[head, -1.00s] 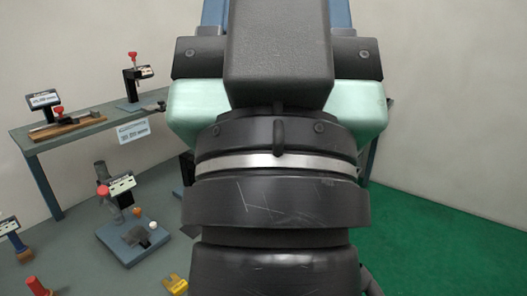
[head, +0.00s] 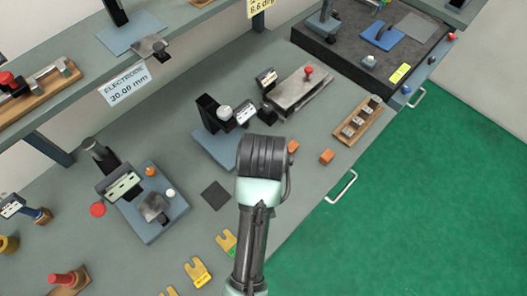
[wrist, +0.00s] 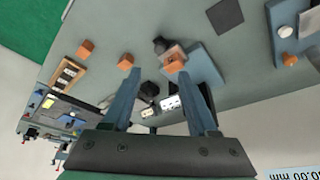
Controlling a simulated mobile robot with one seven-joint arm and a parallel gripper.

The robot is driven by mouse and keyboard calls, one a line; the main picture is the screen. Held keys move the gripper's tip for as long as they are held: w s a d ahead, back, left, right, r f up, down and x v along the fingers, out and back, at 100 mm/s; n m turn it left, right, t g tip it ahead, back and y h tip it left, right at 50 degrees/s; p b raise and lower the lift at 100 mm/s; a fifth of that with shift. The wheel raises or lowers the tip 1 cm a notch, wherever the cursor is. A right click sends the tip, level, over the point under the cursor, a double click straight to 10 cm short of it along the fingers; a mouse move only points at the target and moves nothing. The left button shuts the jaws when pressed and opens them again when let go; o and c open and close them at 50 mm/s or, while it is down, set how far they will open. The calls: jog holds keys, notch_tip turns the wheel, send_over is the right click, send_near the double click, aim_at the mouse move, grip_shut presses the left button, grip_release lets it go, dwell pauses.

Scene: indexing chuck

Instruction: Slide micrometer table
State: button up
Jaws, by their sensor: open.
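A flat silver metal table (head: 300,88) with a red knob (head: 308,70) on top stands on the grey bench in the head view. I take it for the micrometer table. A small display (head: 266,78) is at its left end. In the wrist view it is small and mostly hidden behind the fingers. My gripper (wrist: 151,64) has two blue fingers spread apart with nothing held between them. In the head view my arm hides the gripper, and the arm's end is in front of and below the metal table.
A black gauge stand with a blue base (head: 215,147) is left of the metal table. Orange blocks (head: 327,157) and a wooden tray (head: 358,120) lie near the bench's front edge. A dark plate (head: 375,45) with instruments is at the back right. Yellow pieces (head: 198,272) lie at front.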

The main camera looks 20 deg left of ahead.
jog(key=x, duration=1.2)
jog(key=shift+p, duration=0.4)
grip_shut()
dwell(0.8)
